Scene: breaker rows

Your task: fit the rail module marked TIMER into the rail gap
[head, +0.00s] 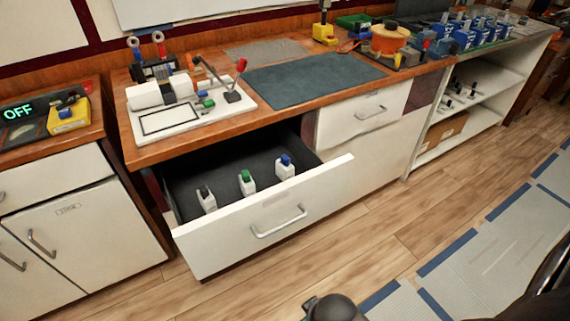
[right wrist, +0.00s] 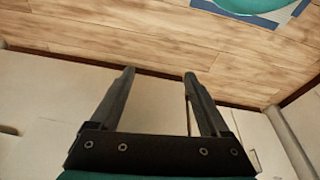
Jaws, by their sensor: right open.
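Three small white modules stand in the open drawer in the head view: one with a black top (head: 207,201), one with a green top (head: 246,183) and one with a blue top (head: 285,168). No TIMER marking is readable on any of them. I cannot make out the rail gap. My right gripper (right wrist: 160,75) is open and empty in the right wrist view, with wooden floor and pale cabinet fronts beyond it. My left gripper is not in view.
The open drawer (head: 270,215) juts out below the wooden worktop. Blue devices (head: 465,40) stand in a row at the back right.

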